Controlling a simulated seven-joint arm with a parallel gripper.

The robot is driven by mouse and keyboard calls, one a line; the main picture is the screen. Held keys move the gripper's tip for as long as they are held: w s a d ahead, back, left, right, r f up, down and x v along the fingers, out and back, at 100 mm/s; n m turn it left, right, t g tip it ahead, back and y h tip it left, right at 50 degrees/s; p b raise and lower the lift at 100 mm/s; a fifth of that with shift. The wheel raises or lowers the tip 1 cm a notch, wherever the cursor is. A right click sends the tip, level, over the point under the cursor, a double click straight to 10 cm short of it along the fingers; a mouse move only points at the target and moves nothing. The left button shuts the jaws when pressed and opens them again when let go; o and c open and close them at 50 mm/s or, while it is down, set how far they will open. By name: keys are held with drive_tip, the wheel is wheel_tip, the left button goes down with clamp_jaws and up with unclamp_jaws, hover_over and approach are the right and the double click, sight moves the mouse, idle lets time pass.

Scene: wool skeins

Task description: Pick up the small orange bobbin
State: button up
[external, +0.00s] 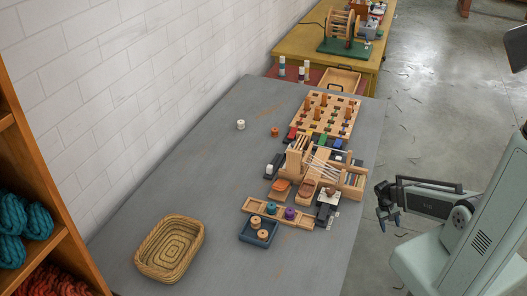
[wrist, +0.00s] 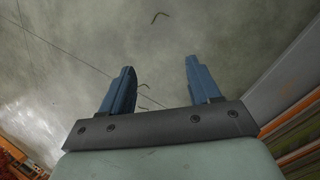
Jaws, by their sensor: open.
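A small orange bobbin (external: 275,131) stands on the grey table, to the right of a white bobbin (external: 240,124) and left of the wooden peg rack. My gripper (external: 389,222) is off the table's right edge, over the floor, far from the orange bobbin. In the wrist view my gripper (wrist: 156,88) shows two blue fingers spread apart with nothing between them. Only floor lies beyond them, and the orange bobbin cannot be made out there.
A blue tray (external: 245,236) with bobbins and a woven basket (external: 140,257) are nearer the front. The table's left middle is clear.

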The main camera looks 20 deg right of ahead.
drive_tip(key=w+d+r+m+t+h, duration=0.1)
drive_tip(key=w+d+r+t+h, duration=0.2)
drive_tip(key=w+d+r, duration=0.9)
drive_tip(key=w+d+r+m+t+h, duration=0.2)
drive_tip(key=w+d+r+h, duration=0.1)
drive_tip(key=w+d+r, duration=0.95)
drive_tip(key=w+a+r+n+t+h, duration=0.2)
drive_tip(key=w+r+t, duration=0.1)
drive_tip(key=w+r, duration=0.85)
drive_tip(key=w+a+r+n+t+h, duration=0.1)
drive_tip(key=w+r+t, duration=0.1)
drive_tip(key=w+r, duration=0.95)
drive_tip(key=n+g+y, duration=0.6)
drive_tip(key=n+y, duration=1)
drive_tip(key=n, duration=0.3)
approach(276, 129)
drive_tip(key=x, duration=0.9)
drive_tip(key=shift+a+f, duration=0.1)
drive_tip(key=shift+a, duration=0.05)
